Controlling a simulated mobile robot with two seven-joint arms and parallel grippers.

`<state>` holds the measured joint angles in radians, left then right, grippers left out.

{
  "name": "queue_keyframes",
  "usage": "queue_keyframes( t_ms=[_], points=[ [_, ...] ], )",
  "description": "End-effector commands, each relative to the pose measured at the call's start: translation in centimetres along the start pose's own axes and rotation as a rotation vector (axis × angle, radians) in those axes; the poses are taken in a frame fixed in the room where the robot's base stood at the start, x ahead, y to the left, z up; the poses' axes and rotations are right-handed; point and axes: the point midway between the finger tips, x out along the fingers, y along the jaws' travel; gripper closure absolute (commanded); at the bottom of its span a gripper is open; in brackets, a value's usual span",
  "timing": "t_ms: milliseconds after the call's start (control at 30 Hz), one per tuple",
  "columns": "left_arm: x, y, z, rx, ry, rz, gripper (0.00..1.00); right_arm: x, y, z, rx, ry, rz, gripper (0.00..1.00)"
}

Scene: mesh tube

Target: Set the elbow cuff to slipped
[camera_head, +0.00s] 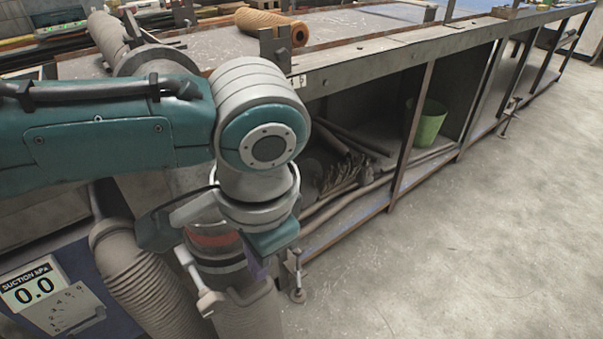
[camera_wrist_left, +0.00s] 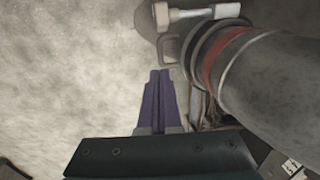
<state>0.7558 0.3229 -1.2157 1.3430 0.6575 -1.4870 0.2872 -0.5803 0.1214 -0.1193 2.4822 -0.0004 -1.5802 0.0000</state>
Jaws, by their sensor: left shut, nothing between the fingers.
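The elbow cuff (camera_head: 217,262) is a grey ringed collar with a red band around a wide grey tube, low in the middle of the head view and partly hidden by my left arm. In the left wrist view the cuff (camera_wrist_left: 208,52) is at the upper right, its red band beside the tube (camera_wrist_left: 275,85). A pale lever with a thick end (camera_head: 207,302) stands off the cuff; it also shows in the wrist view (camera_wrist_left: 205,13). My left gripper (camera_wrist_left: 160,78) has purple fingers shut with nothing between them, beside the cuff and apart from the lever.
A ribbed hose (camera_head: 150,275) runs down at the left, next to a suction panel (camera_head: 38,290) reading 0.0. The long workbench (camera_head: 400,50) has open shelves holding a green bucket (camera_head: 428,122). Concrete floor (camera_head: 480,240) at the right is clear.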

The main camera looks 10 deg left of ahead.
Motion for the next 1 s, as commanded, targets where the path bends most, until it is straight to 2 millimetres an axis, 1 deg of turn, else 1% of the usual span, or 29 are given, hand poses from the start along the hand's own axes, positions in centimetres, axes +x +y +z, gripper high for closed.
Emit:
queue_keyframes(
  t_ms=[33, 100, 200, 300, 467, 867, 933, 967, 1000],
  points=[
    [-1.5, -0.1, -0.1, 0.001, 0.004, 0.0, 1.0, -0.7, 0.0, -0.2, 0.0, -0.001, 0.0, 0.29],
    [-2.9, 0.0, -0.1, 0.001, 0.005, 0.001, 1.0, -0.9, 0.0, -0.3, 0.0, -0.001, -0.001, 0.29],
    [-4.3, 0.0, -0.1, 0.0, 0.003, 0.0, 1.0, -1.2, 0.0, -0.4, 0.0, -0.001, -0.001, 0.29],
    [-5.3, 0.0, -0.1, -0.001, 0.002, 0.0, 1.0, -1.4, 0.0, -0.4, 0.0, -0.001, -0.001, 0.29],
    [-5.9, 0.0, 0.0, -0.001, 0.001, 0.0, 1.0, -1.5, 0.0, -0.5, 0.0, -0.002, -0.001, 0.29],
    [-5.9, 0.1, -0.1, 0.0, 0.002, 0.001, 1.0, -1.4, 0.0, -0.4, 0.0, -0.003, -0.001, 0.29],
    [-6.1, 0.5, -0.1, 0.004, 0.009, 0.012, 1.0, -1.7, 0.0, -0.5, 0.0, -0.003, -0.001, 0.29],
    [-6.2, 1.0, -0.1, 0.008, 0.017, 0.024, 1.0, -1.8, 0.0, -0.6, 0.0, -0.003, -0.002, 0.29],
    [-6.5, 1.9, 0.0, 0.016, 0.031, 0.046, 1.0, -2.2, 0.0, -0.7, 0.0, -0.003, -0.002, 0.29]
  ],
)
